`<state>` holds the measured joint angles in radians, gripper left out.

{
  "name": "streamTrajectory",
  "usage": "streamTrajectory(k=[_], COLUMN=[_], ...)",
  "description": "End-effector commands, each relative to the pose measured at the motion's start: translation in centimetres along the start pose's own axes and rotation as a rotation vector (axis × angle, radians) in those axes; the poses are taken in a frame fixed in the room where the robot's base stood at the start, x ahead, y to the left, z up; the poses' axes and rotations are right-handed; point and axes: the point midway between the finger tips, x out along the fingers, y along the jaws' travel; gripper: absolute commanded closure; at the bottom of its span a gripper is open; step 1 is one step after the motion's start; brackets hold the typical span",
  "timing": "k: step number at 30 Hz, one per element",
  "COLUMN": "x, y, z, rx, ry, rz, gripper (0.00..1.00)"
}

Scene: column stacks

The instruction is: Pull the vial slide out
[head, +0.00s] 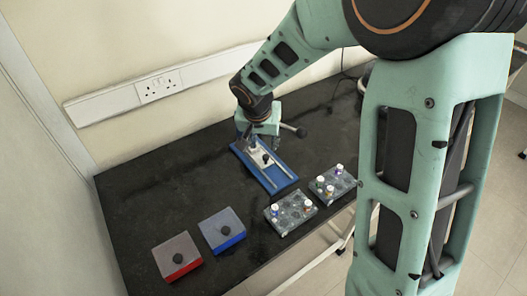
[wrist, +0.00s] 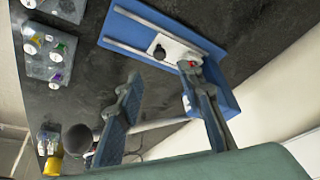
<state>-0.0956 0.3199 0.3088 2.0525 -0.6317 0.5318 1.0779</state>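The vial slide is a blue tray (head: 273,178) with two pale rails and a white carriage (head: 254,151) bearing a black knob (head: 265,158). The carriage is at the tray's far end, by my gripper in the head view. The wrist view shows the blue tray (wrist: 224,94), the white carriage (wrist: 181,49) and the black knob (wrist: 160,52). My gripper (wrist: 160,74) has its fingers spread, with nothing between them. The right fingertip overlaps the carriage in the picture; I cannot tell whether it touches. In the head view, my gripper (head: 243,137) is over the far end.
Two grey racks with capped vials, a nearer one (head: 288,221) and a farther one (head: 345,188), stand right of the slide. A red box (head: 177,258) and a blue box (head: 222,231) stand at front left. A bar with a dark ball (head: 300,131) juts out beside my gripper.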

Motion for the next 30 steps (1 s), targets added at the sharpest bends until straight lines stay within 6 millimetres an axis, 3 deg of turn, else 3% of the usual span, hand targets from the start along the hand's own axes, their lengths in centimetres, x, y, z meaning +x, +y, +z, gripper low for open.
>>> streamTrajectory(k=[15,21,30], x=[8.5,10.0,10.2], y=[0.0,-0.1,-0.1], z=[0.1,0.0,0.0], rx=[-0.002,-0.002,-0.001], ry=[-0.003,0.0,0.0], rz=[-0.001,-0.002,-0.002], gripper=[0.66,0.66,0.66])
